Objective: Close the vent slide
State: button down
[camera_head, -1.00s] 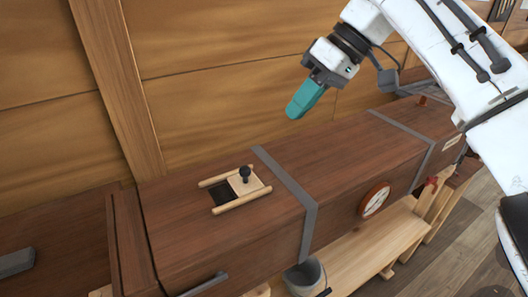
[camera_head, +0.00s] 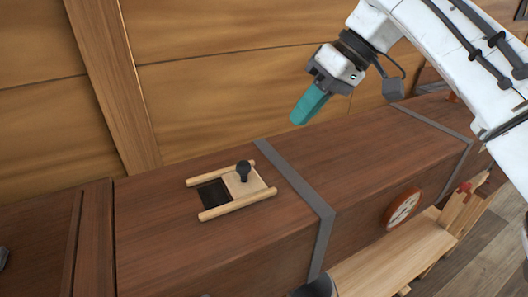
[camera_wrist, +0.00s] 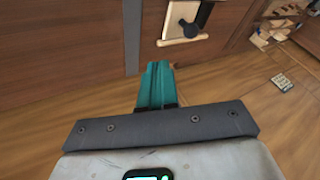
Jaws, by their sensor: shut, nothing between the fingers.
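The vent slide (camera_head: 243,182) is a pale wooden plate with a dark round knob (camera_head: 243,168), set between two light wooden rails (camera_head: 237,205) on top of the brown wooden chest. It covers the right part of the vent; the dark opening (camera_head: 212,194) shows to its left. In the wrist view the slide (camera_wrist: 180,20) and its dark knob (camera_wrist: 189,28) are at the top edge, partly cut off. My gripper (camera_head: 298,119), with teal fingers, is shut and empty, above the chest and up and right of the knob, apart from it. The fingers (camera_wrist: 156,72) also show in the wrist view.
A grey metal strap (camera_head: 295,178) crosses the chest just right of the vent. A round dial (camera_head: 402,208) is on the chest's front. The plank wall (camera_head: 230,90) stands behind. The chest top around the vent is clear.

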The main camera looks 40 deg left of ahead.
aim_at(229, 186)
jog(key=x, duration=0.7)
jog(key=shift+p, duration=0.3)
jog(key=shift+s+a+f, duration=0.15)
jog(key=shift+s+f, duration=0.05)
jog(key=shift+s, duration=0.4)
jog(key=shift+s+a+f, duration=0.1)
jog(key=shift+s+f, duration=0.05)
jog(key=shift+s, duration=0.45)
jog(key=shift+s+a+f+p, duration=0.1)
jog(key=shift+s+f+p, duration=0.05)
jog(key=shift+s, duration=0.25)
jog(key=shift+s+a+f+p, duration=0.1)
jog(key=shift+s+p, duration=0.05)
jog(key=shift+s, duration=0.25)
jog(key=shift+s+a+p, duration=0.35)
jog(key=shift+s+a, duration=0.05)
jog(key=shift+s, duration=0.65)
jog(key=shift+s+a+p, duration=0.3)
jog(key=shift+s+a, duration=0.15)
jog(key=shift+s, duration=0.6)
jog(key=shift+s+a+p, duration=0.35)
jog(key=shift+s+a, duration=0.05)
jog(key=shift+s, duration=0.65)
